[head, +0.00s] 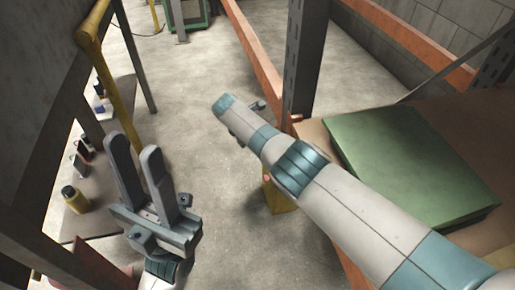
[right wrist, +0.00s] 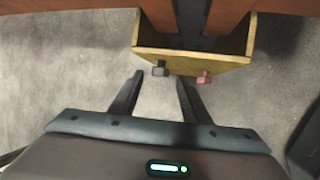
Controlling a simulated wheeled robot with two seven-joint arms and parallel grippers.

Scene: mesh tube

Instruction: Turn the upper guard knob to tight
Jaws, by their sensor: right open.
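A yellow guard (right wrist: 190,60) sits at the foot of a rack post in the right wrist view. It carries a dark grey knob (right wrist: 160,68) and a red knob (right wrist: 205,76); I cannot tell which is the upper one. My right gripper (right wrist: 160,80) is open, its fingertips either side of the grey knob in the picture; I see no contact. The red knob lies outside the fingers, to the right. In the head view, the guard (head: 279,196) shows below my right arm, partly hidden by it. My left gripper (head: 135,146) is open and empty at the left.
A dark rack post (head: 303,60) and orange beams (head: 252,50) stand close to my right arm. A green box (head: 410,160) lies on the shelf at right. A yellow rail (head: 118,95) and a shelf with small containers (head: 75,199) are at left. Bare floor lies between.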

